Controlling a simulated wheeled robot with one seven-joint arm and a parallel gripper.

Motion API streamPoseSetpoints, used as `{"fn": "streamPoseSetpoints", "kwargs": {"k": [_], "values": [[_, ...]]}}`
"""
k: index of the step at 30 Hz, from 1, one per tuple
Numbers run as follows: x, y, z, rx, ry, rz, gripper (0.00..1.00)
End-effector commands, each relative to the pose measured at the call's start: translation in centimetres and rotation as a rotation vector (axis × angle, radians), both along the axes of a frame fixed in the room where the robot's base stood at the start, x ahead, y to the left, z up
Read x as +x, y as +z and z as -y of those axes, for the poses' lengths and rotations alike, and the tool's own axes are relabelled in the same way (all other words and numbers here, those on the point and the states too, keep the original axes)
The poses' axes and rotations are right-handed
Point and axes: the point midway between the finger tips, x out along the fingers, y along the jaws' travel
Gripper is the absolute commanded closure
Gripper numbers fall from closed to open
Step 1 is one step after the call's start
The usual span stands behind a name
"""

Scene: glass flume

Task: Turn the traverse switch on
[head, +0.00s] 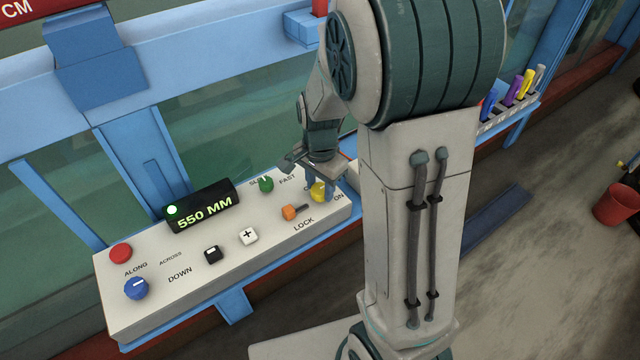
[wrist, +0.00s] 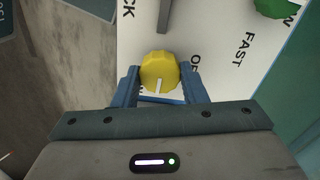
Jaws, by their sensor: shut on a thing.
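The control box (head: 200,285) is a pale panel with several knobs and buttons. The yellow knob (head: 318,196) sits near its right end, by the word ON; part of OFF shows beside it in the wrist view. My gripper (head: 320,182) reaches down onto this knob. In the wrist view, the blue fingers (wrist: 160,78) are shut on opposite sides of the yellow knob (wrist: 159,68). The knob's white mark points down towards my palm, near the partly hidden ON lettering and away from OFF. In the head view the fingers cover part of the knob.
A green knob (head: 266,184) marked SLOW and FAST and an orange lever (head: 290,212) by LOCK are close by. A display (head: 203,206) reads 550 MM with a green light lit. A blue knob (head: 136,288) and red button (head: 120,252) are at left. Glass walls stand behind.

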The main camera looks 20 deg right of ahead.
Motion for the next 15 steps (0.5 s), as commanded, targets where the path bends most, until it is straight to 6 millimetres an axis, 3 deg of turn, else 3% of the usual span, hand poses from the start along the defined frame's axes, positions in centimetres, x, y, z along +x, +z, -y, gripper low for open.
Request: {"fn": "streamPoseSetpoints", "kwargs": {"k": [3, 4, 6, 15], "values": [[0.16, 0.16, 0.08, 0.0, -0.003, 0.005, 0.84], [0.16, 0.16, 0.08, 0.0, -0.003, 0.006, 0.53], [0.14, 0.15, 0.07, 0.0, -0.003, 0.004, 0.4], [0.06, 0.23, 0.02, 0.0, -0.001, 0.002, 0.4]]}}
